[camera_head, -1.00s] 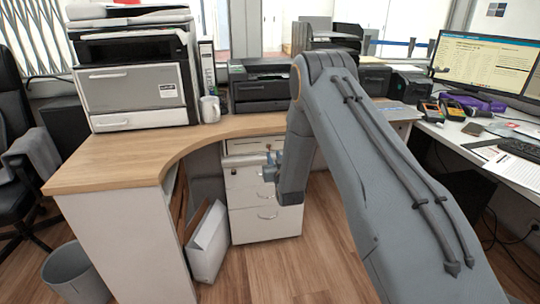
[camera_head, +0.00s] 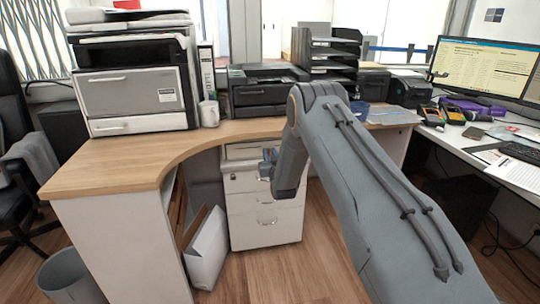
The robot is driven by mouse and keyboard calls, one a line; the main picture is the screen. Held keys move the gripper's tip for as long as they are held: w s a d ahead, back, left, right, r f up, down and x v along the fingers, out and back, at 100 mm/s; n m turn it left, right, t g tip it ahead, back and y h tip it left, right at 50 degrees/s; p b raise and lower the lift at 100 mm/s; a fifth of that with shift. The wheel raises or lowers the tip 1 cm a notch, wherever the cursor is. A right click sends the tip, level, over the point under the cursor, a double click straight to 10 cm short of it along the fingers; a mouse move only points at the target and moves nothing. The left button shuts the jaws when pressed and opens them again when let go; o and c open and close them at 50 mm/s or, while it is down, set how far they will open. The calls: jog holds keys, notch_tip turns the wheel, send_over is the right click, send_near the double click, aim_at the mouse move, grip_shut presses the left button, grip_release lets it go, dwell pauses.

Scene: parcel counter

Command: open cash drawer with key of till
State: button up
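My gripper (camera_head: 267,163) is small in view, in front of the upper part of a white drawer unit (camera_head: 262,230) under the wooden counter. Its fingers are partly hidden by my wrist, and I cannot tell whether they hold anything or touch the unit. The drawer unit shows several fronts with metal handles, and they look closed. My arm covers part of its upper right side. I cannot make out a key or which front is the cash drawer.
The curved wooden counter (camera_head: 112,165) carries a large printer (camera_head: 135,90), a mug (camera_head: 209,113) and a black printer (camera_head: 263,97). A white panel-like box (camera_head: 207,250) stands left of the drawer unit. A grey bin (camera_head: 68,278) is at lower left. Wooden floor in front is clear.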

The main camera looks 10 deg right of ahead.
grip_shut()
jog(key=m, duration=0.5)
jog(key=shift+d+m+b, duration=0.25)
jog(key=shift+m+b, duration=0.05)
jog(key=shift+b, duration=0.1)
jog(key=m, duration=0.5)
jog(key=shift+d+f+b, duration=0.15)
jog(key=shift+d+b, duration=0.05)
jog(key=shift+b, duration=0.1)
jog(key=shift+m, duration=0.3)
